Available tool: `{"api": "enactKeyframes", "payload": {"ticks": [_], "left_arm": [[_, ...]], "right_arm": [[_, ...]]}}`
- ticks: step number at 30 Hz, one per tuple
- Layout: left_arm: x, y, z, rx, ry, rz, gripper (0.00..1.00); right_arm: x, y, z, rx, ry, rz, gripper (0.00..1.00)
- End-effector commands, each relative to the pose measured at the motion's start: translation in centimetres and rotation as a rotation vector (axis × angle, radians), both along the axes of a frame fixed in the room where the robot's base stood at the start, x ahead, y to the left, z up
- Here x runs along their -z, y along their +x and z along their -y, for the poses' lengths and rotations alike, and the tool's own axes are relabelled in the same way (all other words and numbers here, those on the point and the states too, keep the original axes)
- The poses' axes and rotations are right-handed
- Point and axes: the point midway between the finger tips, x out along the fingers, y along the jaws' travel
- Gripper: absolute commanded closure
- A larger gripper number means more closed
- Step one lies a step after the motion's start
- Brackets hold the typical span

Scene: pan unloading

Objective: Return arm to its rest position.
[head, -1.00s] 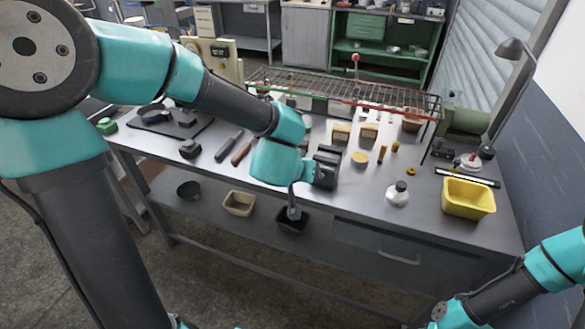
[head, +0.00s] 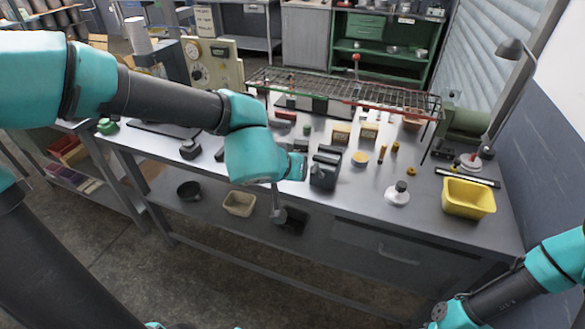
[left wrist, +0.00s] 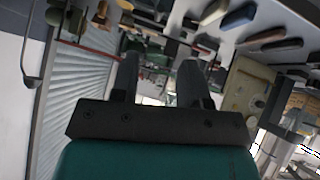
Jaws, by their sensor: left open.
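My left arm crosses the head view from the left, above the workbench (head: 370,205). Its teal wrist is over the bench's front edge, left of a dark block (head: 323,172).
A wire rack (head: 345,88) spans the bench's back. A yellow bin (head: 468,198) and a white-based round item (head: 397,194) stand at the right. The lower shelf holds a dark bowl (head: 189,190), a tan bin (head: 239,203) and a black bin (head: 293,222).

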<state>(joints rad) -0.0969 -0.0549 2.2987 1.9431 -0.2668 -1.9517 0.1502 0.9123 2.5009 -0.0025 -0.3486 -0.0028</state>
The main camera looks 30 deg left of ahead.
Motion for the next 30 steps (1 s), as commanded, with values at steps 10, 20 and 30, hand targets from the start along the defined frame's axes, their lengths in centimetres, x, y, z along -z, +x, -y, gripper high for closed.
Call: {"api": "enactKeyframes", "payload": {"ticks": [10, 20, 30], "left_arm": [[0.0, 0.0, 0.0, 0.000, 0.000, 0.000, 0.59], [5.1, 0.4, -0.9, -0.008, 0.027, -0.079, 0.59], [16.9, 0.2, -3.3, -0.003, 0.055, -0.249, 0.59]], "right_arm": [[0.0, 0.0, 0.0, 0.000, 0.000, 0.000, 0.57], [0.0, 0.0, 0.0, 0.000, 0.000, 0.000, 0.57], [0.0, 0.0, 0.0, 0.000, 0.000, 0.000, 0.57]]}}
